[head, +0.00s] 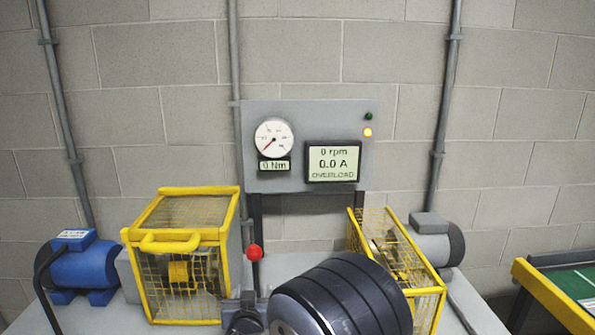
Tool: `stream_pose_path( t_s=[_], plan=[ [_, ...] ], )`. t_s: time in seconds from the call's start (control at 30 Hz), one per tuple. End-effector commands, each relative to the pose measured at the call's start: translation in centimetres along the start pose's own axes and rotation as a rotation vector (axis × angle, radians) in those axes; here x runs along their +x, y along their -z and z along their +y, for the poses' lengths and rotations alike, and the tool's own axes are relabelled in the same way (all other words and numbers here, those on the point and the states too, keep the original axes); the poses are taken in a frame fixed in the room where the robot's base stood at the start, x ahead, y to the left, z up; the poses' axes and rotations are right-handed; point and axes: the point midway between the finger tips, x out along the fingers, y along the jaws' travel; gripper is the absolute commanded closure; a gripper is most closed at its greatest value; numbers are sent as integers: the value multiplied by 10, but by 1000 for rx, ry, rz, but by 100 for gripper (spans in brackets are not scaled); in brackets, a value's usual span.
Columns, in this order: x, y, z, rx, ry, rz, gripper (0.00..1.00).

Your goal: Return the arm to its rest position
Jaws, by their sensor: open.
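My gripper's fingers do not show in the head view. A large dark banded cylinder (345,297) fills the bottom middle, close to the camera. I cannot tell for sure whether it is part of my arm. It hides part of the bench and the lower left of the right-hand yellow guard.
A blue motor (82,268), a yellow mesh guard (183,205), a red-knobbed lever (255,252), a second guard (425,270) and a grey motor (437,243) stand on the bench. The display (333,162) reads 0 rpm, 0.0 A, OVERLOAD; an amber lamp (367,132) glows. A yellow-edged table (550,298) stands right.

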Motion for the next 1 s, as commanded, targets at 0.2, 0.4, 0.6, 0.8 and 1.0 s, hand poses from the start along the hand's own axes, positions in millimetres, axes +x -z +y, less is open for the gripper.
stream_pose_path(
  t_s=[0.2,0.4,0.6,0.8,1.0],
  plan=[
    [-4,-12,0,1,0,58,41],
    [-9,-20,0,0,0,109,41],
    [-13,-26,0,2,0,162,41],
    [-17,-30,0,0,1,203,41],
    [-26,-29,-1,1,2,214,41]
  ],
)
